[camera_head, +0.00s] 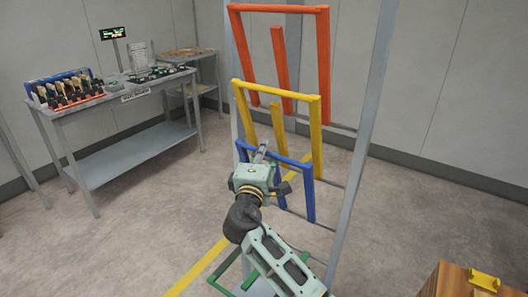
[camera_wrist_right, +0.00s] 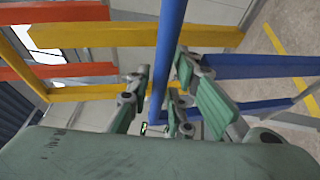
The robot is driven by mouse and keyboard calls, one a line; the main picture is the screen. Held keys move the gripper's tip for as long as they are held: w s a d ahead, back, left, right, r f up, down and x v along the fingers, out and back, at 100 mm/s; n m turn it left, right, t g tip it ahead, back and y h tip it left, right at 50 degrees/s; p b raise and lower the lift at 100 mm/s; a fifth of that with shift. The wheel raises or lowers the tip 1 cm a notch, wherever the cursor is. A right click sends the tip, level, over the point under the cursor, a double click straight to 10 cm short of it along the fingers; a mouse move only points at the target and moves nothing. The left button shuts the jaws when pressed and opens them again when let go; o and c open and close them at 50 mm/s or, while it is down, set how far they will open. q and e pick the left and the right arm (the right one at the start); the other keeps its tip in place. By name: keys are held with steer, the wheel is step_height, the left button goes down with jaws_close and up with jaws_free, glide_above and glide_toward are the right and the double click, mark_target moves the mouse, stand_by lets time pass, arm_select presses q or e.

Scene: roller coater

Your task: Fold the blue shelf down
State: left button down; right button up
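The blue shelf (camera_head: 309,198) is a blue bar frame standing upright on the rack, below the yellow one, in the head view. My right gripper (camera_head: 262,154) is at the top bar of the blue shelf and hides part of it. In the right wrist view, a bar of the blue shelf (camera_wrist_right: 169,45) runs between the spread fingers of my right gripper (camera_wrist_right: 161,85). Gaps show beside the bar, so the fingers look open around it. My left gripper is not in view.
The yellow shelf (camera_head: 316,135) and orange shelf (camera_head: 323,55) stand upright above. A green frame (camera_head: 229,268) sticks out low, partly behind my arm. Grey rack posts (camera_head: 362,150) flank the shelves. A table (camera_head: 125,108) with parts stands left; a wooden box (camera_head: 450,281) is at lower right.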

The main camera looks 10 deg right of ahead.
steer(key=shift+c, duration=0.7)
jaws_close()
steer(key=shift+f, duration=0.1)
